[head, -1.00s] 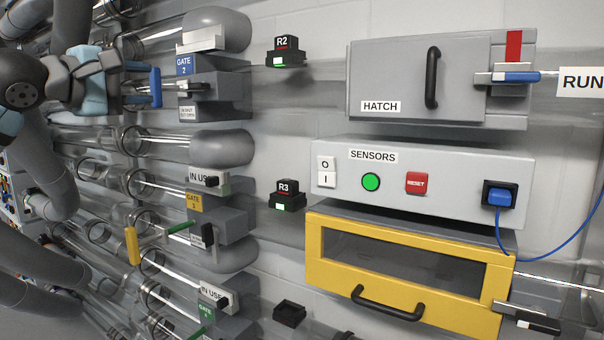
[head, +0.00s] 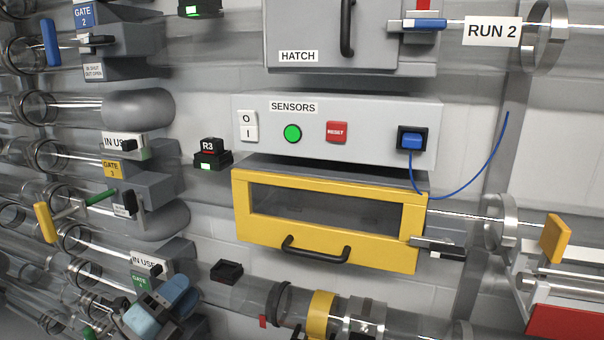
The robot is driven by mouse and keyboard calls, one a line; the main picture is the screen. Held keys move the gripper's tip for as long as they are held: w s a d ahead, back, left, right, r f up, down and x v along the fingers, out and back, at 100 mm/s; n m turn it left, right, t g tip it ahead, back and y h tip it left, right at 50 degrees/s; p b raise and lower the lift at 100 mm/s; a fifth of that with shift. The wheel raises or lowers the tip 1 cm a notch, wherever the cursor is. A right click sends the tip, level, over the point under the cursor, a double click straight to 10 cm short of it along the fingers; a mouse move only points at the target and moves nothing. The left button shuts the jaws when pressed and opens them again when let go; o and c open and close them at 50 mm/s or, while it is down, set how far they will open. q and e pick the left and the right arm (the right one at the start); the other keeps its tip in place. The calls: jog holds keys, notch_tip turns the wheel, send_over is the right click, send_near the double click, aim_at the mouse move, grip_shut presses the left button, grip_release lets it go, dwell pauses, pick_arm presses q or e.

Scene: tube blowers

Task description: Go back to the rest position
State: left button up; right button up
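My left gripper (head: 160,304) shows low at the left of the head view, with light blue and darker blue parts. It is in front of the lower gate unit with the green label, and covers part of it. I see nothing held in it, but its fingers are too small and overlapped to tell whether they are open. My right gripper is not in view.
Clear tubes and gate units (head: 140,190) crowd the left side. The grey sensors box (head: 340,112) and the yellow-framed drawer (head: 335,178) stick out from the wall at the centre. A blue cable (head: 470,182) hangs at the right.

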pick_arm(q)
jog(key=s+f+n+g+y, duration=0.1)
jog(key=s+f+n+y, duration=0.3)
jog(key=f+n, duration=0.4)
jog(key=s+f+n+y, duration=0.4)
jog(key=f+n, duration=0.3)
jog(key=f, duration=0.3)
jog(key=s+d+f+n+g+y, duration=0.25)
jog(key=s+f+n+g, duration=0.5)
jog(key=s+f, duration=0.8)
notch_tip(320, 180, up, 12)
jog(key=n+t+p, duration=0.1)
jog(key=p, duration=1.3)
jog(key=shift+s+a+h, duration=0.2)
jog(key=shift+a+h, duration=0.2)
jog(key=shift+h, duration=0.05)
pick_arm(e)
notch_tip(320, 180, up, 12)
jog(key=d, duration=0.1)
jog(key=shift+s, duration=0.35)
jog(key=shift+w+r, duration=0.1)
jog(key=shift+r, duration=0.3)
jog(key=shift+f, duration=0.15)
pick_arm(q)
jog(key=shift+c, duration=0.4)
